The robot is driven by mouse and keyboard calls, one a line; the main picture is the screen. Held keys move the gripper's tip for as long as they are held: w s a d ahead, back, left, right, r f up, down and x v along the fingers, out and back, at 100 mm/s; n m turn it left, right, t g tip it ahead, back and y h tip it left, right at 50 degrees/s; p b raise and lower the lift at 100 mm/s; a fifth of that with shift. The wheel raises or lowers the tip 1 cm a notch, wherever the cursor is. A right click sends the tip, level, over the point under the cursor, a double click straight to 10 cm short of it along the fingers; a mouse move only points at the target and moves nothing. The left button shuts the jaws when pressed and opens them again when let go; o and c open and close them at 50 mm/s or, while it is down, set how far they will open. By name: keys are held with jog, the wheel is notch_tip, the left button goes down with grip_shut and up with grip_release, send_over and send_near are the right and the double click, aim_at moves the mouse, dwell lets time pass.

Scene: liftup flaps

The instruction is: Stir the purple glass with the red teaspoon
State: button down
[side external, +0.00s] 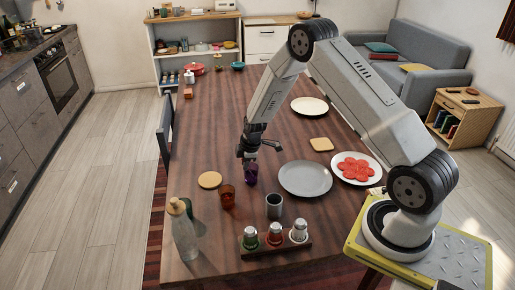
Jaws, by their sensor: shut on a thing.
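The purple glass (251,175) stands upright on the wooden table, left of the grey plate. My gripper (246,158) points down right above the glass, with its fingertips close to the rim. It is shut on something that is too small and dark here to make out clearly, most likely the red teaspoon. No red teaspoon shows lying on the table. Whether the spoon's bowl is inside the glass is hidden.
A grey plate (305,179) lies right, a grey cup (274,205) in front. A shaker rack (272,247) and a bottle (183,230) are nearer. The table behind is mostly clear.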

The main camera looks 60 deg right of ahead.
jog(key=shift+r, duration=0.1)
notch_tip(320, 180, up, 7)
jog(key=a, duration=0.2)
jog(key=shift+w+a+f, duration=0.2)
jog(key=shift+w+a, duration=0.15)
jog(key=shift+a, duration=0.05)
dwell(0.7)
dwell(1.0)
jog(key=shift+w+v, duration=0.2)
jog(key=shift+v, duration=0.6)
jog(key=shift+w+v, duration=0.2)
jog(key=shift+v, duration=0.6)
jog(key=shift+w+v, duration=0.2)
jog(key=shift+v, duration=0.65)
